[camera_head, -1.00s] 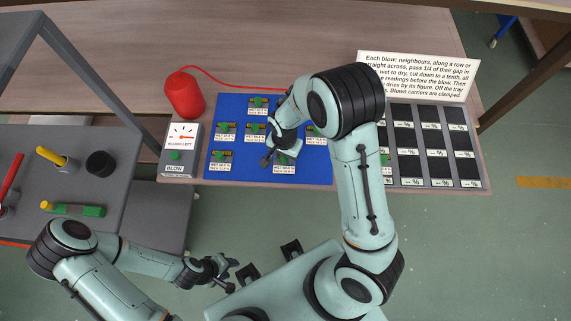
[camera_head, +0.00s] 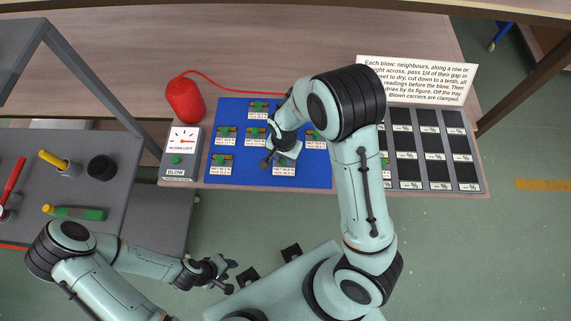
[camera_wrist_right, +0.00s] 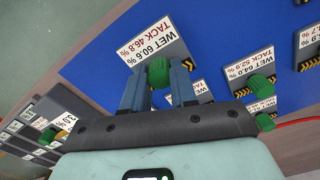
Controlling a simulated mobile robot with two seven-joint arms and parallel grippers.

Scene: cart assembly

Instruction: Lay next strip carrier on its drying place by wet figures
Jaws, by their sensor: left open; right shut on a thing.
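Several strip carriers with green knobs lie on the blue tray (camera_head: 234,178) in the head view. My right gripper (camera_wrist_right: 158,74) is shut on the green knob (camera_wrist_right: 158,70) of one carrier near the tray's front edge. Its label reads WET 60.6 %, TACK 46.8 % in the wrist view. I cannot tell whether this carrier touches the tray. A neighbouring carrier (camera_wrist_right: 262,86) reads WET 64.0 %, TACK 52.9 %. The drying places (camera_head: 435,143) are dark slots in rows at the right, partly hidden by my right arm. My left gripper (camera_head: 229,277) is open and empty, away from the table.
A text sign (camera_head: 417,78) stands behind the slots. One slot area shows a green knob (camera_wrist_right: 47,136). A grey side table (camera_head: 100,205) is at left.

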